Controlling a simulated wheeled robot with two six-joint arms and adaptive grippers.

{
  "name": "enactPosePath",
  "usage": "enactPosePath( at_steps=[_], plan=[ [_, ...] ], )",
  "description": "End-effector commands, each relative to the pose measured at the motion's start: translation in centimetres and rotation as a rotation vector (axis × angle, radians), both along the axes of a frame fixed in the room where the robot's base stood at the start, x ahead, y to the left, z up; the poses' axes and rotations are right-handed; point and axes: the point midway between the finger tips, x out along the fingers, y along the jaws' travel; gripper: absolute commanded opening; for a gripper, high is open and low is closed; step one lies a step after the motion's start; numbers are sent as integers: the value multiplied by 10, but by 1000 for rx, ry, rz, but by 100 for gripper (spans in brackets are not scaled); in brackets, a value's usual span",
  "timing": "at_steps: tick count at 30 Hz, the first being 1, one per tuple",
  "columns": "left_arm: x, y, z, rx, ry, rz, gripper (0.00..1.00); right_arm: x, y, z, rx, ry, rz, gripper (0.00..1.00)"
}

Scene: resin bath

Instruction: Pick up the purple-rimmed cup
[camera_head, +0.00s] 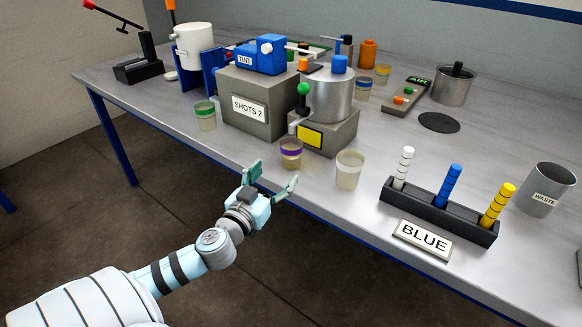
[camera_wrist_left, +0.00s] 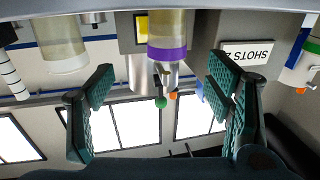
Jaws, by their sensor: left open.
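The purple-rimmed cup (camera_head: 291,153) is a small clear cup with a purple band, standing upright near the table's front edge, in front of the metal pot's base. My left gripper (camera_head: 272,178) is open and empty, just short of the cup on its near side, at the table edge. In the left wrist view, which is upside down, the purple-rimmed cup (camera_wrist_left: 167,48) shows beyond and between the two open fingers (camera_wrist_left: 168,100), apart from them. My right gripper is not in view.
A plain-rimmed cup (camera_head: 349,169) stands close to the right, and a green-rimmed cup (camera_head: 205,115) to the left. The SHOTS 2 block (camera_head: 258,101) and the metal pot (camera_head: 329,95) stand behind. A dark rack (camera_head: 438,208) with coloured stacks and a BLUE sign (camera_head: 422,240) are further right.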

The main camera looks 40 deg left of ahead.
Motion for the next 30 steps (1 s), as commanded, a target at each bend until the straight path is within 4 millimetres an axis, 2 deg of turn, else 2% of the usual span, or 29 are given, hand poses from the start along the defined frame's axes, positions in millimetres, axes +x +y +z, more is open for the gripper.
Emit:
enactPosePath(
  at_steps=[3, 6, 11, 16, 19, 24, 26, 30],
  plan=[
    [32, 8, 4, -5, -2, 5, 73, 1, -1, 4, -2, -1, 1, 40],
    [53, 13, 3, -4, 1, 5, 73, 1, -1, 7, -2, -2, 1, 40],
    [72, 20, 0, -3, 2, 3, 73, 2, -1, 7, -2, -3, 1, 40],
    [103, 32, -3, -5, 2, 3, 73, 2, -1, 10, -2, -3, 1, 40],
    [112, 33, -4, -4, 3, 1, 73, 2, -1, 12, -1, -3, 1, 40],
    [112, 33, -5, -2, 4, 0, 73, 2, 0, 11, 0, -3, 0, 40],
    [112, 33, -5, -2, 4, 0, 65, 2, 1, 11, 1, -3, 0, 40],
    [112, 33, -5, -2, 4, 0, 42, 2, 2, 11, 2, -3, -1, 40]
  ],
)
